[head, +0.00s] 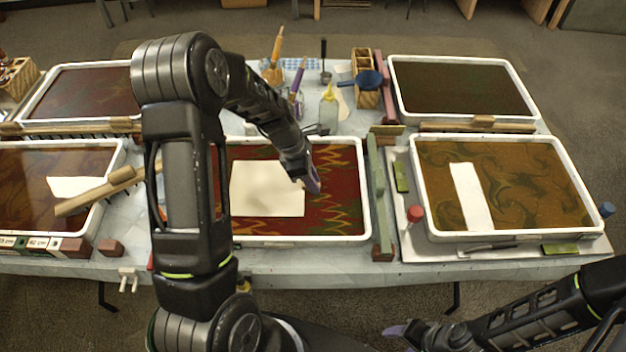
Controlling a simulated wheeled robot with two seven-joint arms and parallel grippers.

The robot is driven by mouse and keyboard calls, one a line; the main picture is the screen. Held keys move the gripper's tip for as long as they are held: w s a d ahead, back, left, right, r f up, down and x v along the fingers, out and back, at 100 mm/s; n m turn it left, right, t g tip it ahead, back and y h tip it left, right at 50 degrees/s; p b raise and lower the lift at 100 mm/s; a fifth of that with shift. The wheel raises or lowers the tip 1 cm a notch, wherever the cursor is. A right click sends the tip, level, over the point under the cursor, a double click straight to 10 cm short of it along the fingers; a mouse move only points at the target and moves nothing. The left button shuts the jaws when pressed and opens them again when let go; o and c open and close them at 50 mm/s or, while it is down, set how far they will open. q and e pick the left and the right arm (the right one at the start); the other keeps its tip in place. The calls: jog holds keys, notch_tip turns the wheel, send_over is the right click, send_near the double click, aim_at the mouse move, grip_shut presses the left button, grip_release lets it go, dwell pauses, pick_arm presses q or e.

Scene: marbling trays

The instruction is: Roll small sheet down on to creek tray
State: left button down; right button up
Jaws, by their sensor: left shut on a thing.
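A small cream sheet (267,188) is over the front middle tray (366,190), which holds a dark red bath with yellow zigzag lines. My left gripper (312,183) is shut on the sheet at its right edge. I cannot tell how much of the sheet touches the bath. My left arm hides the left part of this tray. My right gripper (397,331) is low in front of the table, away from the trays; its fingers are too small to read. No label shows which tray is the creek tray.
A white strip (471,196) lies in the front right tray (418,181) of swirled brown-green. A green rail (379,205) stands right of the middle tray. Bottles and tools stand behind.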

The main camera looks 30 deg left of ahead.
dwell(0.3)
pick_arm(q)
jog(key=c, duration=1.2)
grip_release()
jog(key=shift+c, duration=0.2)
jog(key=shift+o, duration=0.3)
jog(key=shift+o, duration=1.4)
jog(key=shift+r+p, duration=3.5)
jog(key=shift+r, duration=0.55)
